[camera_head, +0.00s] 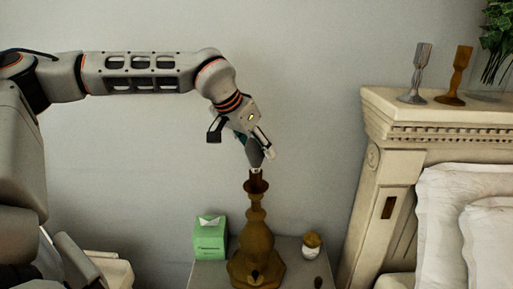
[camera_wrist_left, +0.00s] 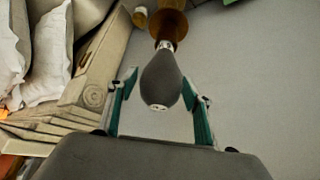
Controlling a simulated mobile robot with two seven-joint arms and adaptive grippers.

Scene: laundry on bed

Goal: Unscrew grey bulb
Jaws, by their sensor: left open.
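The grey bulb (camera_head: 255,155) stands upright in the top of the brown lamp base (camera_head: 256,225) on the nightstand. In the left wrist view the grey bulb (camera_wrist_left: 161,80) shows whole, with its narrow end in the brown lamp socket (camera_wrist_left: 168,27). My left gripper (camera_head: 260,152) comes down from above over the bulb. In the left wrist view its two teal fingers (camera_wrist_left: 160,90) are spread on either side of the bulb, with gaps between them and it. My right gripper is not in view.
On the nightstand (camera_head: 290,251) are a green tissue box (camera_head: 210,238) left of the lamp and a small jar (camera_head: 311,245) to its right. The bed's headboard (camera_head: 400,130), with two candlesticks on top, stands at right. The wall behind is bare.

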